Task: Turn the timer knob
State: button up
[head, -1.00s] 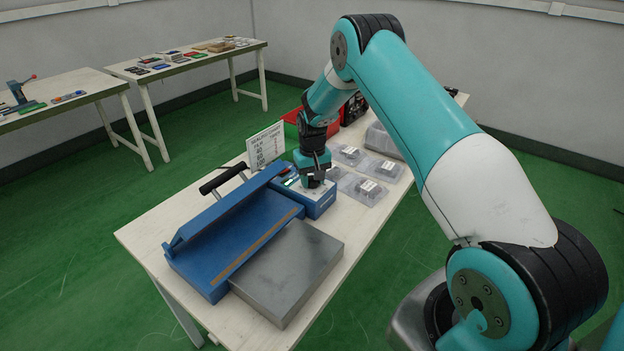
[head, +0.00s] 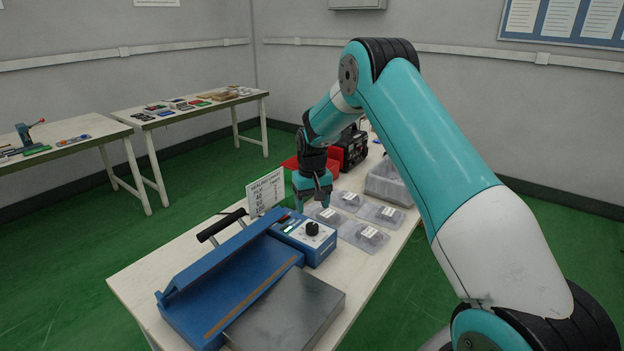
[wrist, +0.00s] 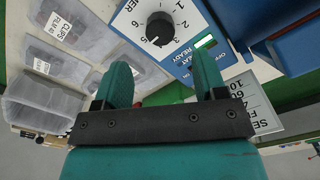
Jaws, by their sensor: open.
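The black timer knob (head: 312,228) stands on the blue control box (head: 318,252) of the sealer. In the wrist view the knob (wrist: 158,29) sits on a white dial face with numbers around it, and a white mark shows on its lower part. A green window (wrist: 205,42) is beside the words "heat ready". My gripper (head: 314,203) is behind and above the control box, open and empty. In the wrist view its two teal fingers (wrist: 163,72) are spread apart, and the knob lies beyond them, untouched.
The blue sealer arm (head: 225,245) with its black handle and a grey metal plate (head: 290,312) are at the front. A paper sign (head: 265,192) stands left of my gripper. Clear packs (head: 363,236) lie on the right, with a clear bin (head: 388,183) behind.

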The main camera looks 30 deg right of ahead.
aim_at(312, 225)
notch_tip(312, 225, up, 10)
jog(key=b, duration=0.1)
dwell(0.5)
